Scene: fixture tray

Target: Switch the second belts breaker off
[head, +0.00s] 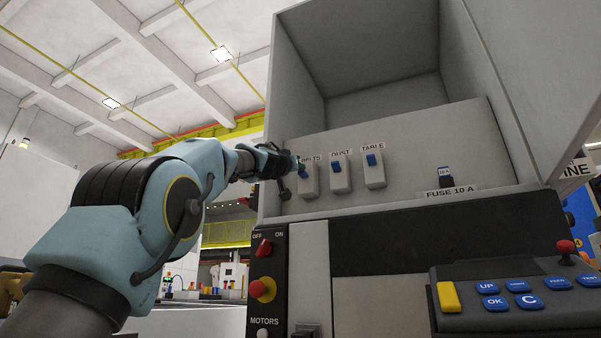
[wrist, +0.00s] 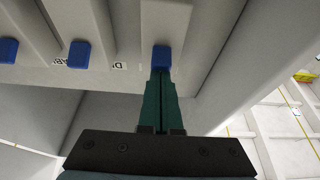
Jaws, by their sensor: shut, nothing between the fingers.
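Three white breakers with blue levers stand in a row on the grey panel in the head view. The left breaker (head: 309,184) has a partly hidden label ending in "LTS". The right breaker (head: 375,176) is labelled "TABLE". The middle and right levers sit in the upper part of their bodies. My gripper (head: 296,166) is at the left breaker. In the wrist view my gripper (wrist: 161,75) is shut and empty, its tips at that breaker's blue lever (wrist: 162,57); contact cannot be told.
The panel sits in an open grey cabinet (head: 420,22) with side walls. A fuse (head: 445,175) marked "FUSE 10 A" is to the right. Below are a red switch (head: 263,248), a red knob on yellow (head: 262,289) and a button console (head: 515,290).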

